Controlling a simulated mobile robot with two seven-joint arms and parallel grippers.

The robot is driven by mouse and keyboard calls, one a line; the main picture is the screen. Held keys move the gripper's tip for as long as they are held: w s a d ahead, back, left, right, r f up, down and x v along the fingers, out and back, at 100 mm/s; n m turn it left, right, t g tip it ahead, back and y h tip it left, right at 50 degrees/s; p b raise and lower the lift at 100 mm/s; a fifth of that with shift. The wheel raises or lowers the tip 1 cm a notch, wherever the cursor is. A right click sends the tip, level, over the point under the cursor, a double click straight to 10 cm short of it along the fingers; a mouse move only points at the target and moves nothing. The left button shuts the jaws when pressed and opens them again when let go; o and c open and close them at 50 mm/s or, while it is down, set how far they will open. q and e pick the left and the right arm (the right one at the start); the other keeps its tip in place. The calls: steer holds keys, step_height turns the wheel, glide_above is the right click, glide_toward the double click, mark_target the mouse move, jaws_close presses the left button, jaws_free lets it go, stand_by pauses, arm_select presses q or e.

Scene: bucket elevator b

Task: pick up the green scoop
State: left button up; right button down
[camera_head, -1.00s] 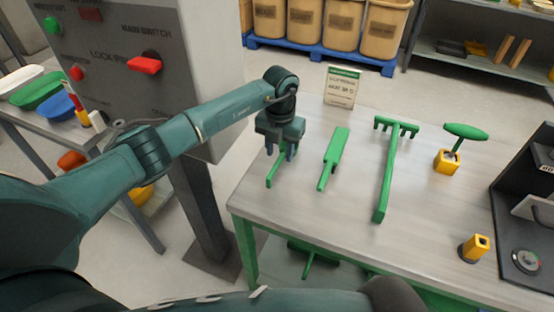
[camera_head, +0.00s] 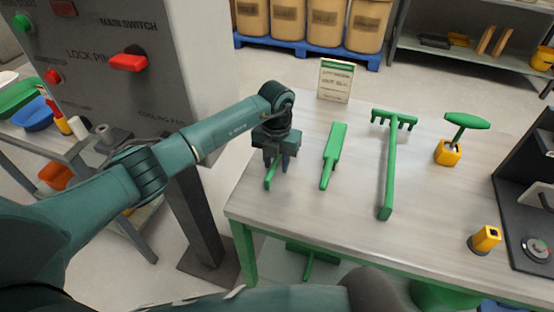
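A green tool with a thin handle (camera_head: 270,178), which looks like the green scoop, lies near the left edge of the table, in the camera_head view. Its far part is hidden under my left gripper (camera_head: 276,163). The gripper points down over it, with two dark fingers apart and the green piece showing between or just in front of them. I cannot tell whether the fingers touch it. My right gripper is not in view.
On the table (camera_head: 300,215) lie a flat green paddle-shaped tool (camera_head: 333,155) and a green rake (camera_head: 391,165) to the right. A green T-handled tool (camera_head: 466,121) stands in a yellow holder (camera_head: 447,153). A sign (camera_head: 335,80) stands behind. A grey control cabinet (camera_head: 150,30) is left.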

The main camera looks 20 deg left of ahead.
arm_select(q)
jaws_close()
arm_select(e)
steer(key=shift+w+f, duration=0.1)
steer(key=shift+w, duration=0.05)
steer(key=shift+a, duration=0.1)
arm_select(q)
steer(key=shift+r, duration=0.15)
